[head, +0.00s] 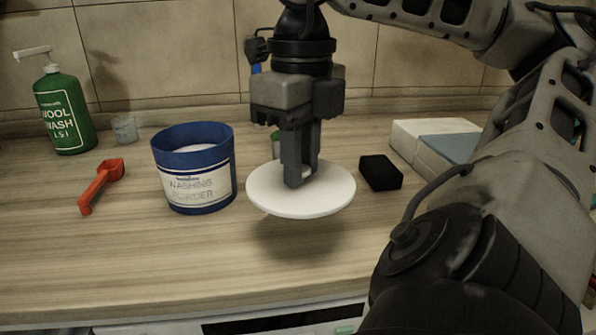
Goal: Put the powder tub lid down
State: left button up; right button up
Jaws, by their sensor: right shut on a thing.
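The powder tub lid (275,199) is a white round disc, held about level just above the wooden counter, with a shadow under it. My right gripper (301,180) points down and is shut on the lid at its middle; the fingers hide the part they grip. The blue powder tub (193,199) with its washing powder label stands open to the left of the lid, with pale powder inside. My left gripper is not in view.
A red scoop (101,184) lies left of the tub. A green wool wash bottle (64,112) and a small clear cup (124,129) stand at the back left. A black block (380,173) lies right of the lid, near a white and blue box (430,138). The front counter is clear.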

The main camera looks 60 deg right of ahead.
jog(key=d+f, duration=0.1)
jog(key=w+d+f, duration=0.1)
jog(key=f, duration=0.1)
jog(key=w+d+f+b, duration=0.1)
jog(key=f, duration=0.1)
jog(key=shift+w+d+f, duration=0.1)
jog(key=shift+w+d, duration=0.05)
jog(key=shift+d, duration=0.05)
jog(key=f, duration=0.2)
jog(key=shift+w+d+f+b, duration=0.15)
jog(key=shift+d+f+b, duration=0.1)
jog(key=shift+f+b, duration=0.1)
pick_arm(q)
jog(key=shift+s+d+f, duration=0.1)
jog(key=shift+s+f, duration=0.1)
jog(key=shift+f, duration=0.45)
pick_arm(e)
jog(key=shift+f, duration=0.4)
jog(key=shift+f, duration=0.1)
